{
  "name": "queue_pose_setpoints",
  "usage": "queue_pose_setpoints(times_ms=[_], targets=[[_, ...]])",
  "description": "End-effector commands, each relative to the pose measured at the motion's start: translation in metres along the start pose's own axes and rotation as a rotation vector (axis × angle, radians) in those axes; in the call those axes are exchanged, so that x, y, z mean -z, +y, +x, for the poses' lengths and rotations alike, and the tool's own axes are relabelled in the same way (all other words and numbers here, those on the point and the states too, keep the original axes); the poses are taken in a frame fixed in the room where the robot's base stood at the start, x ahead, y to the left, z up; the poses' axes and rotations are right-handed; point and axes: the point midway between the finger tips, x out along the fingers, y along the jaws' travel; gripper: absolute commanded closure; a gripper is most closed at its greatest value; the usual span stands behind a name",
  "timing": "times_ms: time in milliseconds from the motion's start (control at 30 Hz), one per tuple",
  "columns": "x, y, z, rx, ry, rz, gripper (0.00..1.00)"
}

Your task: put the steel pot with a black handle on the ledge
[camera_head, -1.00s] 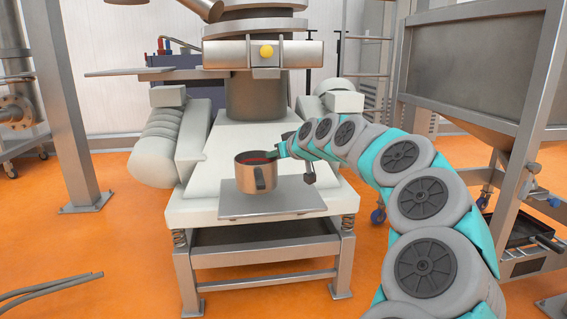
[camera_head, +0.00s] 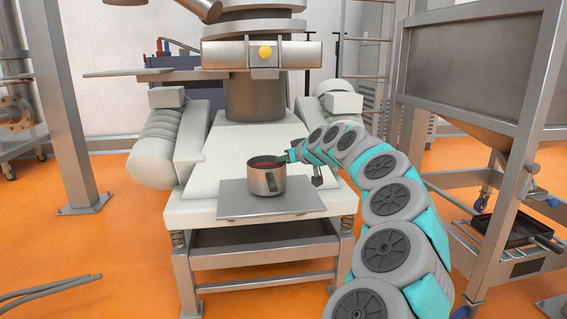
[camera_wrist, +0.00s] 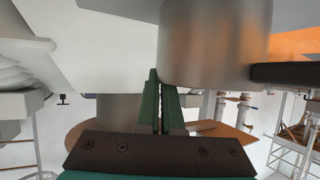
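The steel pot with a black handle (camera_head: 265,181) is upright over the grey plate-like ledge (camera_head: 285,208) at the front of the white machine base. Its handle side faces me, and its inside looks reddish. I cannot tell whether its bottom touches the ledge. My gripper (camera_head: 288,156) reaches in from the right at the pot's rim. In the wrist view the pot's wall (camera_wrist: 215,40) fills the top middle, with the dark handle at right. The green fingers (camera_wrist: 161,100) are close together at the rim and look shut on it; the contact is partly hidden.
The white machine base (camera_head: 225,145) rises behind the ledge, with a ribbed white housing (camera_head: 158,150) at left and a metal column (camera_head: 255,95) behind. A steel hopper frame (camera_head: 475,75) stands at right. Bare ledge shows in front of the pot.

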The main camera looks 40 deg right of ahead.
Motion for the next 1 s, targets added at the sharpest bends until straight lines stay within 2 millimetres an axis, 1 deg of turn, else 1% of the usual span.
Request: queue_pose_setpoints(times_ms=[67,367,400,600,667,900,1000], targets=[[-0.006,-0.0003,0.0027,0.001,0.001,0.002,1.0],[-0.0076,-0.0002,0.0036,0.0,0.002,0.001,1.0],[-0.0076,-0.0003,0.0036,0.0,0.001,0.001,0.94],[-0.0071,-0.0003,0.0034,0.0,0.001,0.001,0.72],[-0.0071,-0.0004,0.0034,0.0,0.001,0.001,0.67],[-0.0064,-0.0004,0.0031,0.0,0.001,0.001,0.67],[-0.0053,0.0,-0.0008,0.0,0.001,0.001,0.67]])
